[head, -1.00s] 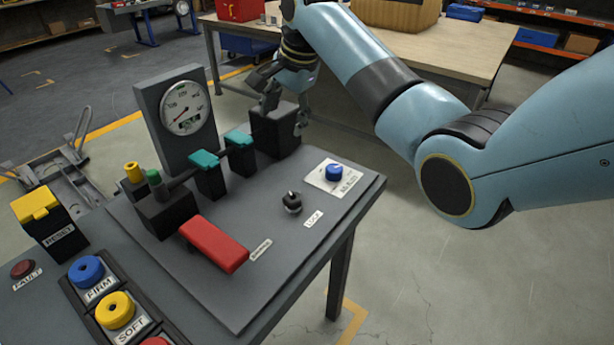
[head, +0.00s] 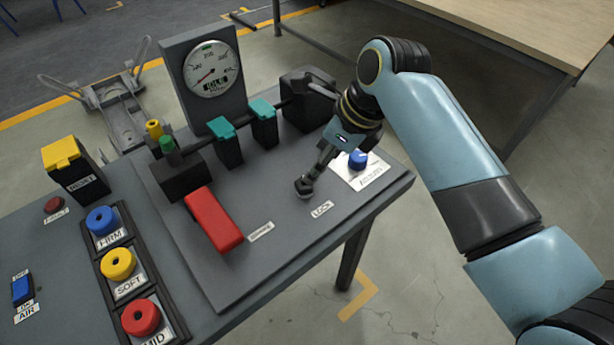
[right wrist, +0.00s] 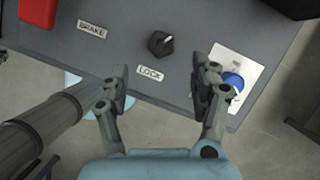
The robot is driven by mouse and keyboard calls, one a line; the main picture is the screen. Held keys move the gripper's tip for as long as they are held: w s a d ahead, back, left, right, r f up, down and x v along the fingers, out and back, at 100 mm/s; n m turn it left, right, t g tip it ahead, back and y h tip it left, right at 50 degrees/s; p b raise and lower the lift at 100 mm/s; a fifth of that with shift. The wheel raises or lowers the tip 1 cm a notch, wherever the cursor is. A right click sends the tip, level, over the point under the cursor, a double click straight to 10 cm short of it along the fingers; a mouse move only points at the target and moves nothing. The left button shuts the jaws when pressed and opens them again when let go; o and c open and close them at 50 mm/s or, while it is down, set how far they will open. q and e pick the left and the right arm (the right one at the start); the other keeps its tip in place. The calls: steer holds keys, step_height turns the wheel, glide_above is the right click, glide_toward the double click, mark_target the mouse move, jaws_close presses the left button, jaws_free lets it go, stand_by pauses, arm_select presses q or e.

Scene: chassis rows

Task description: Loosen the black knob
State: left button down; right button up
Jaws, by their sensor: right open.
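The black knob (right wrist: 160,42) sits on the grey panel beside the "LOCK" label (right wrist: 150,72). My left gripper is not in view.
A blue knob (head: 358,159) on a white plate stands close to my right gripper. A red lever (head: 214,219) lies left of the knob. Teal-topped clamps (head: 263,109) and a gauge (head: 210,70) stand behind. Coloured buttons (head: 118,264) line the left.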

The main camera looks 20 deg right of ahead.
mark_target(305, 187)
steer(key=b+x, duration=0.1)
steer(key=x, duration=0.7)
steer(key=shift+w+f, duration=0.2)
steer(key=shift+f, duration=0.25)
steer(key=shift+a, duration=0.1)
steer(key=c, duration=1.2)
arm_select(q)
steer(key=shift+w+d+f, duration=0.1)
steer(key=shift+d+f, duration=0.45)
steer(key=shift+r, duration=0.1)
